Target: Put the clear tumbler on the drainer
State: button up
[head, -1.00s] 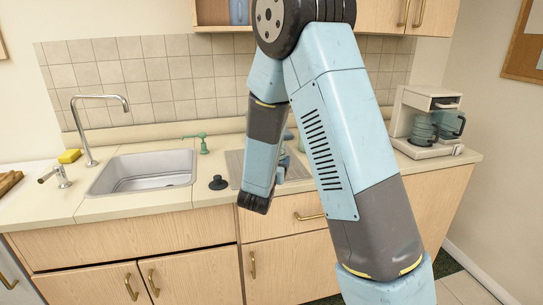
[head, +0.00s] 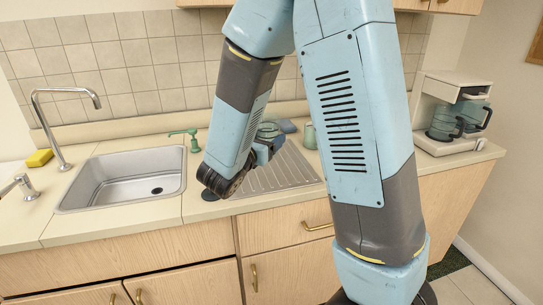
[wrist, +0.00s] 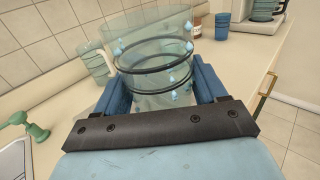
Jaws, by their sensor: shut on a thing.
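The clear tumbler (wrist: 150,50), with dark bands and small pale-blue diamonds, stands between the blue fingers of my gripper (wrist: 158,88) in the wrist view. The fingers are shut on its sides. In the head view my gripper (head: 266,148) is partly hidden behind my forearm, over or beside the ribbed metal drainer (head: 290,172). The tumbler is hard to make out there. The drainer lies in the counter right of the sink; my arm covers part of it. I cannot tell whether the tumbler's base touches anything.
A brown jar (wrist: 197,26) and blue cup (wrist: 222,26) stand behind, right. The sink (head: 130,178), green soap pump (head: 194,140) and coffee maker (head: 455,115) flank the drainer.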

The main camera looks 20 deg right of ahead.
jog(key=w+d+f, duration=0.1)
jog(key=w+f, duration=0.2)
jog(key=w+d+f, duration=0.2)
jog(key=w+f, duration=0.1)
jog(key=w, duration=0.1)
jog(key=w+d+f, duration=0.1)
jog(key=w+f, duration=0.1)
jog(key=w, duration=0.2)
jog(key=shift+d+f, duration=0.4)
jog(key=shift+w+f, duration=0.1)
jog(key=shift+f, duration=1.55)
jog(key=shift+f, duration=0.2)
jog(key=o, duration=1.3)
jog(key=shift+r, duration=0.15)
